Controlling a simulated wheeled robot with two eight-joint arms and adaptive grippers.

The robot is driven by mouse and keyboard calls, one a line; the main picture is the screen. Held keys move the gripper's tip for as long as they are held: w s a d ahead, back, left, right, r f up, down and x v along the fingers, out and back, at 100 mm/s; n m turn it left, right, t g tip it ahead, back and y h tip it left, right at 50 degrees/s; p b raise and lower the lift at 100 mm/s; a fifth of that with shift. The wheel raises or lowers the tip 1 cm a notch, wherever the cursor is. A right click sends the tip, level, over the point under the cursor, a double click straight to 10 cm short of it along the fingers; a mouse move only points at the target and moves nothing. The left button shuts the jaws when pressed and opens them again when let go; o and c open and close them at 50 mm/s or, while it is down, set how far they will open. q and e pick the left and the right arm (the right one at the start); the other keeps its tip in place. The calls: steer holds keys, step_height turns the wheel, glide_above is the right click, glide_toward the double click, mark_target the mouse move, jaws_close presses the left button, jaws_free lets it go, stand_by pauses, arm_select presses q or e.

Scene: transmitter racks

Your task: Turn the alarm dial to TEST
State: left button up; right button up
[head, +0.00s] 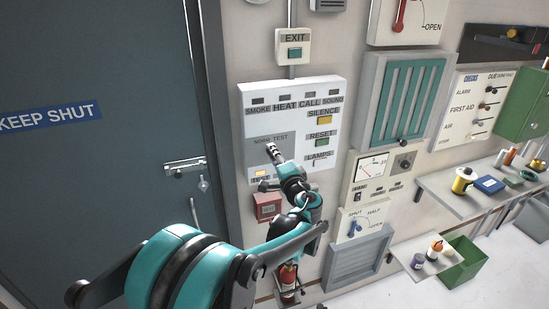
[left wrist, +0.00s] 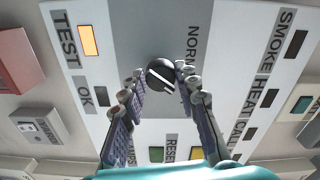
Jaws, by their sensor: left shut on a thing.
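The white alarm panel (head: 257,122) hangs on the wall right of the door, with NORM and TEST printed above its dial. The black round alarm dial (left wrist: 158,72) has a white pointer line that lies diagonally in the left wrist view. My left gripper (head: 272,151) is at the panel. In the left wrist view its fingertips (left wrist: 160,74) are shut on the dial from both sides. An orange lamp (left wrist: 88,40) beside a TEST label is lit. My right gripper is not in view.
SILENCE (head: 324,119) and RESET (head: 322,142) buttons sit right of the dial. A red box (head: 266,206) is below the panel. The grey door (head: 95,160) is at left. Gauges and a shelf (head: 455,200) with objects are at right.

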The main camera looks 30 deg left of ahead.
arm_select(q)
steer(key=shift+m, duration=0.4)
steer(key=o, duration=1.2)
steer(key=shift+c, duration=0.2)
steer(key=shift+d, duration=0.1)
steer(key=v, duration=1.2)
